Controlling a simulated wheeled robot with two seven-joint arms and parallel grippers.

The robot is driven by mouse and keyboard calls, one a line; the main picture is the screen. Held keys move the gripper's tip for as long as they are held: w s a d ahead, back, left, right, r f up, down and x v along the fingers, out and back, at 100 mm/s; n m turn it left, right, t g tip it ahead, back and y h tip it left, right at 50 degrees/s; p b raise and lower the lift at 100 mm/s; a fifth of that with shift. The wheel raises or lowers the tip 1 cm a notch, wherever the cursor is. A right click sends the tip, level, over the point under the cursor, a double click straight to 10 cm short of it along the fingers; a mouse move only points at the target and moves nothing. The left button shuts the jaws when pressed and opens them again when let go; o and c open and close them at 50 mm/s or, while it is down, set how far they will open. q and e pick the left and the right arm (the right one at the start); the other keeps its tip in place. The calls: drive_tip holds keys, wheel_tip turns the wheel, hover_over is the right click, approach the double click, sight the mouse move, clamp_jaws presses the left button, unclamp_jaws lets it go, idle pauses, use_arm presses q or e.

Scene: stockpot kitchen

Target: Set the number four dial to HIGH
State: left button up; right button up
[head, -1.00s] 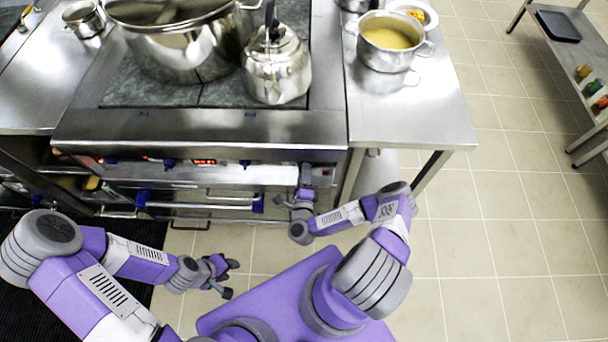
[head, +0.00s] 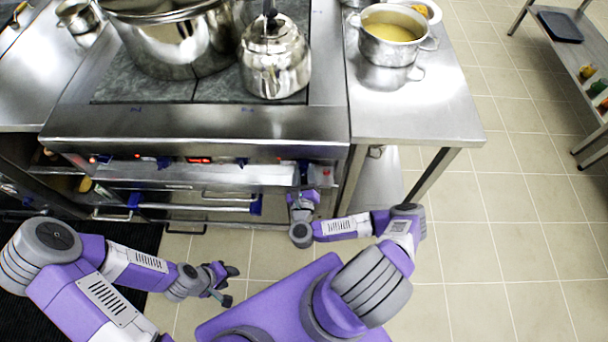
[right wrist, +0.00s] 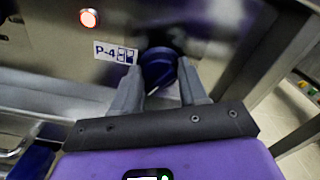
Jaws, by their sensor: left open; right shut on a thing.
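The number four dial (right wrist: 158,68) is a dark blue round knob on the stove's steel front panel, beside a white label (right wrist: 115,52) reading P-4. My right gripper (right wrist: 162,82) is shut on this dial, one grey finger on each side of it. In the head view my right gripper (head: 303,178) is at the right end of the stove front and largely hides the dial. The dial's pointer and any HIGH mark cannot be made out. My left gripper (head: 228,284) is open and empty, low in front of the stove.
A lit red lamp (right wrist: 89,18) is on the panel above the label. A large stockpot (head: 178,45) and a kettle (head: 274,60) stand on the stove top. A steel side table (head: 420,115) with a pot of soup (head: 390,38) adjoins on the right.

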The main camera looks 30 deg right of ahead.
drive_tip(key=shift+m+b, duration=0.45)
drive_tip(key=shift+m, duration=0.45)
drive_tip(key=o, duration=1.1)
drive_tip(key=shift+c, duration=0.2)
